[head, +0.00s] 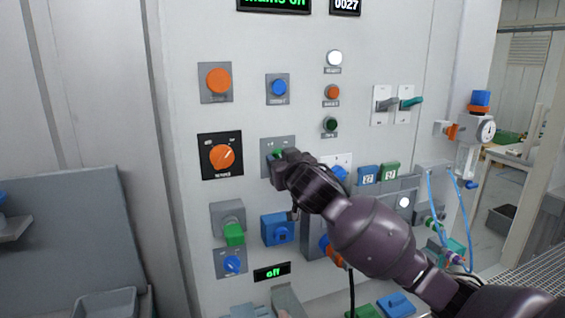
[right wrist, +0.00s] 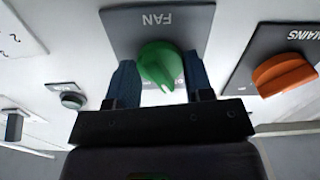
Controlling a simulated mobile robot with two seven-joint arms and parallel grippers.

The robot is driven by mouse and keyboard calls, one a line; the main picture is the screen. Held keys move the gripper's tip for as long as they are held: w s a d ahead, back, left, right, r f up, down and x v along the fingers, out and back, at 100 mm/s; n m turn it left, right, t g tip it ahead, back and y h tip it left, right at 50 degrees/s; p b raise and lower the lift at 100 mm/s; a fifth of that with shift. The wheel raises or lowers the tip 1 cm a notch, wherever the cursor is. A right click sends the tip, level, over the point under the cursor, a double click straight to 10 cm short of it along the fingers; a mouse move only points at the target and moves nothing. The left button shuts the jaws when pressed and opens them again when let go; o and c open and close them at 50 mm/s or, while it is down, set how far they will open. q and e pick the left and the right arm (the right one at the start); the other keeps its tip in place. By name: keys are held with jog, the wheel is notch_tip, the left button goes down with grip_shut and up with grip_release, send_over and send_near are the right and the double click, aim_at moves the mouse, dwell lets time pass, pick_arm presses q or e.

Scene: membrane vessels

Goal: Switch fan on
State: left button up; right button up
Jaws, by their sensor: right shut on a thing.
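The fan switch is a green rotary knob (right wrist: 160,66) on a grey plate labelled FAN (right wrist: 196,28) in the right wrist view, where the label appears upside down. In the head view the plate (head: 269,145) is near the middle of the panel, and my gripper mostly hides the knob. My right gripper (head: 275,160) is at the knob, with its two blue fingers on either side of it in the right wrist view (right wrist: 160,82). It is shut on the knob. My left gripper is not in view.
The orange mains knob (head: 222,157) is left of the fan plate. A blue button (head: 279,88) is above it and a blue switch (head: 277,230) below. Two levers (head: 386,104) are at the upper right. A small display (head: 272,271) reads "off".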

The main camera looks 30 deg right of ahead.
jog(key=m, duration=0.5)
jog(key=shift+m, duration=0.3)
jog(key=m, duration=0.4)
jog(key=shift+m, duration=0.6)
jog(key=o, duration=0.9)
pick_arm(q)
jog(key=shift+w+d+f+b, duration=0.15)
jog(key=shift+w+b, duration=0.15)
jog(key=shift+b, duration=0.35)
pick_arm(e)
jog(key=v, duration=1)
jog(key=shift+s, duration=0.4)
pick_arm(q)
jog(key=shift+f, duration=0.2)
